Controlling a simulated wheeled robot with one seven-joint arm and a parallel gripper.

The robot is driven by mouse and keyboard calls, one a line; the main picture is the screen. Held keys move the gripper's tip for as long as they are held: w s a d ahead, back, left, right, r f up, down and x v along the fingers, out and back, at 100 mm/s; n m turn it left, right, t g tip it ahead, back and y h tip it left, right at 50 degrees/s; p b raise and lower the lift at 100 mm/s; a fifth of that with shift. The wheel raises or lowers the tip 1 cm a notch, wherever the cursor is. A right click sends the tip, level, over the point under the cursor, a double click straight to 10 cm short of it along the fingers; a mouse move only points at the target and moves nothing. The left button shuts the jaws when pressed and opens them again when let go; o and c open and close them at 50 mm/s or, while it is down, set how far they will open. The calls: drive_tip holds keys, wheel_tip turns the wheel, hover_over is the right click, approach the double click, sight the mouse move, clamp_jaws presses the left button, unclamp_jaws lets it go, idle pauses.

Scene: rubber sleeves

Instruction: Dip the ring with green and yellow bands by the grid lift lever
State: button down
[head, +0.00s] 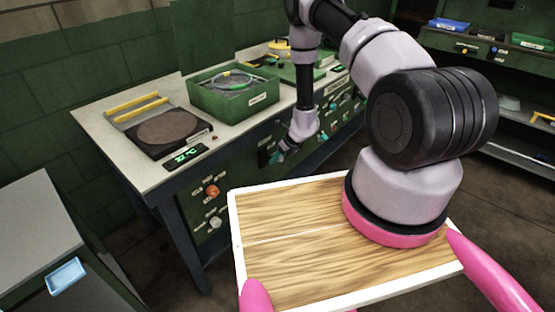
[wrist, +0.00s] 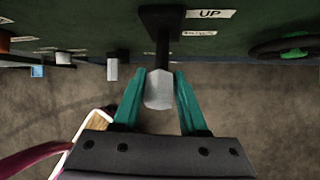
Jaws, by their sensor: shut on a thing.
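My gripper (wrist: 160,92) has its teal fingers on either side of the pale grey knob of a lever (wrist: 161,88), shut on it. The lever's dark stem runs up to a black mount on the green panel, beside a label reading UP (wrist: 210,14). In the head view my gripper (head: 277,155) is small, at the bench front; the lever cannot be made out there. A green open tank (head: 262,104) on the bench holds a round grid with a ring shape (head: 236,80) on it. Its band colours are too small to tell surely.
A dark hotplate (head: 167,128) with a green digital display (head: 186,155) stands on the bench left of the tank. An orange knob (head: 212,190) and other controls sit on the bench front. A dark wheel with green (wrist: 290,46) is right of the lever in the wrist view.

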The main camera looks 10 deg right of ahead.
drive_tip(key=shift+c, duration=2.2)
unclamp_jaws()
drive_tip(key=shift+r, duration=0.1)
drive_tip(key=v, duration=1)
drive_tip(key=shift+d+r, duration=0.25)
drive_tip(key=shift+r, duration=0.05)
drive_tip(key=shift+s, duration=0.15)
